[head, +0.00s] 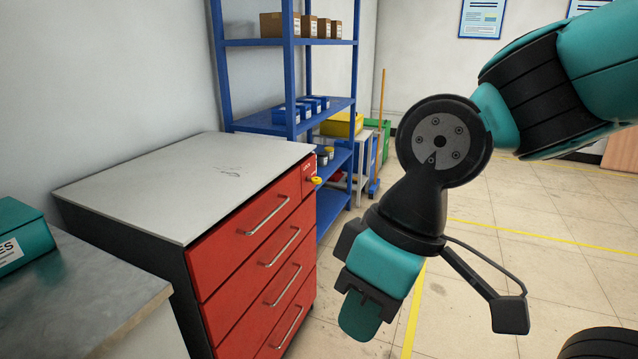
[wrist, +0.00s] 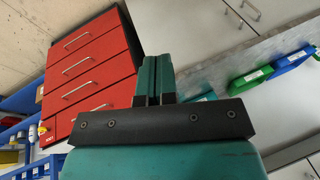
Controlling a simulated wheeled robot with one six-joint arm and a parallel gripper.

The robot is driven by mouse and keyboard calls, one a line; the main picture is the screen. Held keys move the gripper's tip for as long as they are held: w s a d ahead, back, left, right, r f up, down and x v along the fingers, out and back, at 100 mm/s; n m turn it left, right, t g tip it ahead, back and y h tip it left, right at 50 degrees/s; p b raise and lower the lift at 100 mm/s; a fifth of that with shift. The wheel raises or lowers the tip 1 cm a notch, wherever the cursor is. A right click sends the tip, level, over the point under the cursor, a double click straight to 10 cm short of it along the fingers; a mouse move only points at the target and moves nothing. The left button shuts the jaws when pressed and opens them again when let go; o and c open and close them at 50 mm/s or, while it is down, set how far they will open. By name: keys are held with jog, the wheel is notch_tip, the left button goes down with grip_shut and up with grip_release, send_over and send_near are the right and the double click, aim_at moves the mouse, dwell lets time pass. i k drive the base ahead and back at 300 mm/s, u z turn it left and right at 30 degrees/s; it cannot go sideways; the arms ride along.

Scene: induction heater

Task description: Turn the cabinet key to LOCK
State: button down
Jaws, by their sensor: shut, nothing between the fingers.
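The red drawer cabinet (head: 255,250) stands left of centre in the head view, with a grey top and silver handles. Its small yellow key (head: 317,180) sits at the upper right corner of the front, beside a small lock label (head: 307,167). I cannot tell which way the key is turned. My gripper (head: 360,317) points down, in front of and to the right of the cabinet, clear of it. In the wrist view the cabinet (wrist: 92,62) appears rotated, with the key (wrist: 42,130) at its lower left edge. My gripper fingers (wrist: 153,80) are together and empty.
A blue shelf rack (head: 289,100) with boxes stands behind the cabinet. A workbench (head: 110,295) with a teal box (head: 22,238) is at the lower left. Open tiled floor (head: 530,230) with yellow lines lies to the right.

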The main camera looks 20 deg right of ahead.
aim_at(316, 179)
jog(key=z, duration=0.45)
jog(key=i, duration=1.1)
jog(key=u, duration=0.1)
